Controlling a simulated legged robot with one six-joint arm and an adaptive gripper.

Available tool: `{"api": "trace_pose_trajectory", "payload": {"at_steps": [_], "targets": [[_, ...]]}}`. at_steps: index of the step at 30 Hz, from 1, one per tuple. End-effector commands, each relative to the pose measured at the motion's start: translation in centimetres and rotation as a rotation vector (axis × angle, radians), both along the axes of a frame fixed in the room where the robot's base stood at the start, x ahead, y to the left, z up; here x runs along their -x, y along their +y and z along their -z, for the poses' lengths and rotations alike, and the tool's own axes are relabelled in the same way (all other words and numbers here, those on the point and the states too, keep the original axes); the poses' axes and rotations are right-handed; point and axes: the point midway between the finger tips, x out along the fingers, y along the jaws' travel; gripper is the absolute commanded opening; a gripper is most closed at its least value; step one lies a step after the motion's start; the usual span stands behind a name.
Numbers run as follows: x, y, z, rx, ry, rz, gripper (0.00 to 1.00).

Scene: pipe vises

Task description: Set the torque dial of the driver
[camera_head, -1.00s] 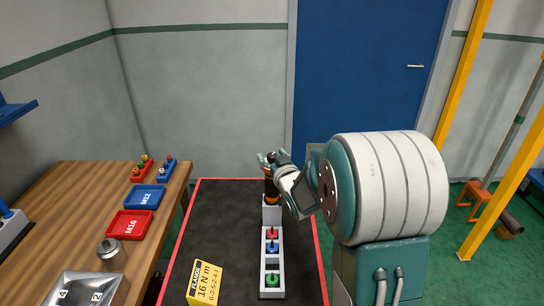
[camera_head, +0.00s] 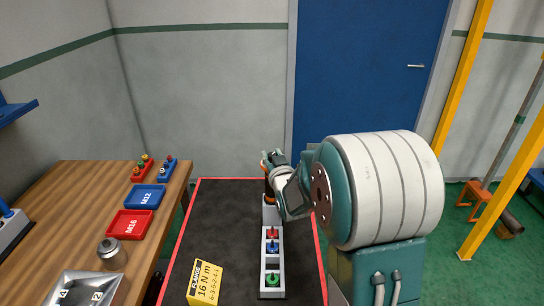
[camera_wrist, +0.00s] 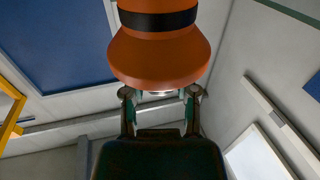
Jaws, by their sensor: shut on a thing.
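The driver (camera_head: 269,193) stands upright in a grey holder (camera_head: 272,214) on the dark mat. Its orange and black body shows partly in the head view; its top is hidden behind my gripper (camera_head: 271,160). In the wrist view, the driver's orange flared part (camera_wrist: 160,55) with a black band fills the upper middle. The fingers of my gripper (camera_wrist: 160,95) are closed from both sides around a silvery part at the end of the orange flare. The dial's marks cannot be read in either view.
A yellow card (camera_head: 205,281) reads "FLANGE 16 N m 6-3-5-2-4-1". A grey rack (camera_head: 263,262) holds red, blue and green sockets in front of the driver. The wooden bench (camera_head: 70,210) at left carries a blue M12 tray (camera_head: 145,197) and a red M16 tray (camera_head: 130,224).

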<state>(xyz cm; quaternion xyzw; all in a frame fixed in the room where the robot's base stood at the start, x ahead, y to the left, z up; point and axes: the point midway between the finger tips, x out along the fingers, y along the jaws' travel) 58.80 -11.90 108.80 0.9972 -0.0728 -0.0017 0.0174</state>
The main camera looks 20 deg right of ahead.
Motion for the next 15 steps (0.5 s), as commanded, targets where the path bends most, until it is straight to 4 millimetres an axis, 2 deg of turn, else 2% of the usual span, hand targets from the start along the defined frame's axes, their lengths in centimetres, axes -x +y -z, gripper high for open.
{"api": "trace_pose_trajectory", "payload": {"at_steps": [15], "targets": [[-0.09, 0.26, 0.08, 0.000, 0.003, 0.353, 0.00]]}}
